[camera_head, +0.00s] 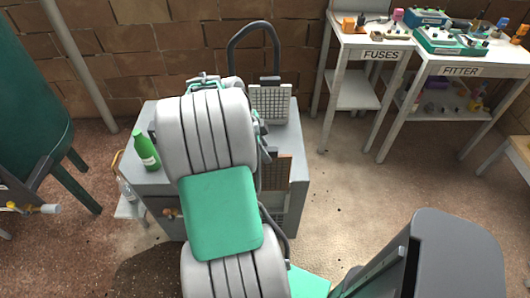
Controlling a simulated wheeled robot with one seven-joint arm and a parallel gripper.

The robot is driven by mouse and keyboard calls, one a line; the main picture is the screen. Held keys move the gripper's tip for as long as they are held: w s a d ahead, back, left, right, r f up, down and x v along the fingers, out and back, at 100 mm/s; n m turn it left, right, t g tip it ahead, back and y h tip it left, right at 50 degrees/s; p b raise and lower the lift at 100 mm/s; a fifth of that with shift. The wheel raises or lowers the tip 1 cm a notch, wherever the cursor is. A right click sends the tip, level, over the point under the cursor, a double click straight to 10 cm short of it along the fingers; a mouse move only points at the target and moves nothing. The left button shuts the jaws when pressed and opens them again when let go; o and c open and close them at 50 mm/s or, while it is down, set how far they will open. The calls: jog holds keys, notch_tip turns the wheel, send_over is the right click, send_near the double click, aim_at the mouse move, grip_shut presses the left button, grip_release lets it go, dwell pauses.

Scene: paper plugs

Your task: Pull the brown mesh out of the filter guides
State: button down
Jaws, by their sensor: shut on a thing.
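The brown mesh (277,173) is a small upright panel at the front right of a grey cabinet, just right of my arm. My gripper (269,153) is mostly hidden behind my arm; its tip shows at the mesh's top edge, shut on the brown mesh. The mesh's left side is covered by my arm. A darker grated part shows below the mesh; whether the mesh's lower edge sits in the filter guides cannot be told. A pale grey mesh (270,104) stands upright farther back on the cabinet.
The grey cabinet (150,112) carries a green bottle (146,150) at its left and a dark hoop handle (254,40) at the back. A clear bottle (128,192) stands on a low side shelf. FUSES (380,54) and FITTER (461,70) tables stand right. Floor between is clear.

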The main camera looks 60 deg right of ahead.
jog(key=shift+r+p, duration=0.45)
jog(key=shift+r, duration=0.5)
jog(key=shift+r+p, duration=0.8)
jog(key=shift+r, duration=0.6)
jog(key=shift+w, duration=0.1)
